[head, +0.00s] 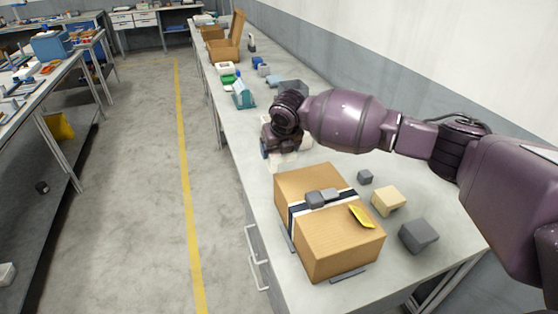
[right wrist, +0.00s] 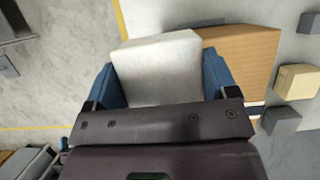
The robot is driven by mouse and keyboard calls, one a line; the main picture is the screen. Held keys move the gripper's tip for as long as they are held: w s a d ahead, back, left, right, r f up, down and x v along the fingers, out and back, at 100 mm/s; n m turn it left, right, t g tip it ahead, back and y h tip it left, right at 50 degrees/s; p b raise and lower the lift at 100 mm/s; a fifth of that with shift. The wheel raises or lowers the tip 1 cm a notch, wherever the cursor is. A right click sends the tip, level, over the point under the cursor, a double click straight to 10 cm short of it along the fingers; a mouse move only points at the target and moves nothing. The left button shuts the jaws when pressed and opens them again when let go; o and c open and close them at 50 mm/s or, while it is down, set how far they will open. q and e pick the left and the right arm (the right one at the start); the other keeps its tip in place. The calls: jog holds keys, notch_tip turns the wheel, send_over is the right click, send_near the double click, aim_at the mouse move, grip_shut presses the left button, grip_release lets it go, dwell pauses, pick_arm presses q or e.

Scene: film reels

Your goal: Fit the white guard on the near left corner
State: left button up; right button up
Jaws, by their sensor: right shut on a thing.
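A closed cardboard box (head: 345,246) with a dark and white band across it stands on the bench. Its near left corner shows plain cardboard. My right gripper (head: 268,150) is just beyond the box's far left side in the head view. It is shut on the white guard (right wrist: 160,65), a pale block between the blue fingers in the right wrist view. The guard (head: 284,161) is partly hidden by the gripper in the head view. In the right wrist view the guard covers part of the box (right wrist: 245,50); contact cannot be told. My left gripper is not in view.
Grey blocks (head: 322,198) and a yellow piece (head: 361,216) lie on the box. A small grey cube (head: 365,177), a beige block (head: 388,200) and a larger grey block (head: 418,236) stand right of it. Dark strips (head: 348,275) lie along its base. An open carton (head: 231,45) stands far back.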

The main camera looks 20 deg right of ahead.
jog(key=shift+f, duration=2.2)
jog(key=shift+f, duration=0.6)
jog(key=o, duration=0.8)
jog(key=shift+r, duration=0.6)
jog(key=v, duration=1.2)
jog(key=shift+s, duration=0.1)
